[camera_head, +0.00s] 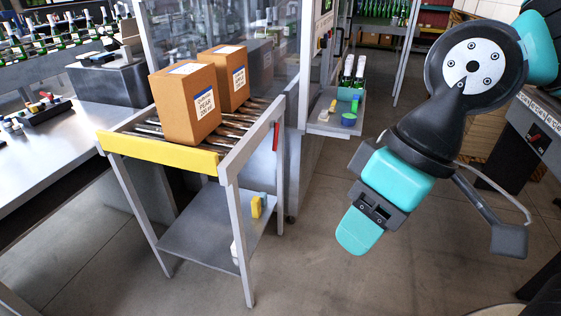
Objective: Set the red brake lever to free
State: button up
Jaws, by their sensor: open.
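A slim red lever (276,136) stands about upright on the right side of the roller stand (165,152), near the top of its back right leg. It is small in view, and I cannot read any free or brake marking by it. My gripper (368,214), turquoise and dark grey, is open and empty. It hangs over the floor, right of the stand and apart from both red parts.
Two cartons (190,103) stand on the stand's rollers. A yellow item (257,206) sits on its lower shelf (205,235). Open floor (320,265) lies between the stand and my arm.

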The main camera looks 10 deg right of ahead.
aim_at(272, 123)
jog(key=z, duration=1.2)
jog(key=i, duration=1.5)
jog(key=u, duration=1.05)
jog(key=i, duration=0.45)
jog(key=u, duration=0.4)
